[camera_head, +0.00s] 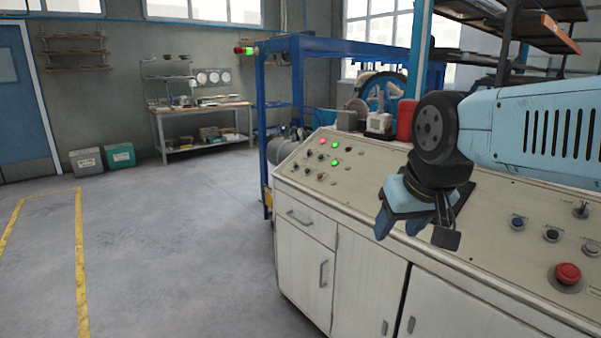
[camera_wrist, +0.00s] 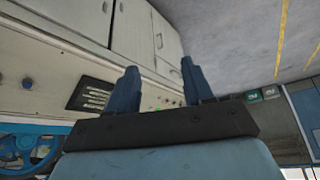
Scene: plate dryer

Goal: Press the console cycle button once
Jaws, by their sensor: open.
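The console (camera_head: 365,190) is a long cream cabinet with a sloped control panel. Its right part carries a blue-topped round button (camera_head: 517,222), a dark round button (camera_head: 551,235), a pale round control (camera_head: 590,250) and a large red mushroom button (camera_head: 568,273). I cannot read which one is the cycle button. My gripper (camera_head: 402,226) is open and empty over the panel's middle, left of these buttons, seemingly touching none. The wrist view shows its two blue fingers (camera_wrist: 160,78) apart, a blue button (camera_wrist: 28,83) to their left, and the console (camera_wrist: 60,55) behind.
Small lit indicators (camera_head: 335,163) and knobs fill the panel's left end. A red canister (camera_head: 405,120) and blue-framed machinery (camera_head: 300,45) stand behind the console. The floor (camera_head: 170,240) to the left is clear, with yellow lines. A workbench (camera_head: 200,110) stands far back.

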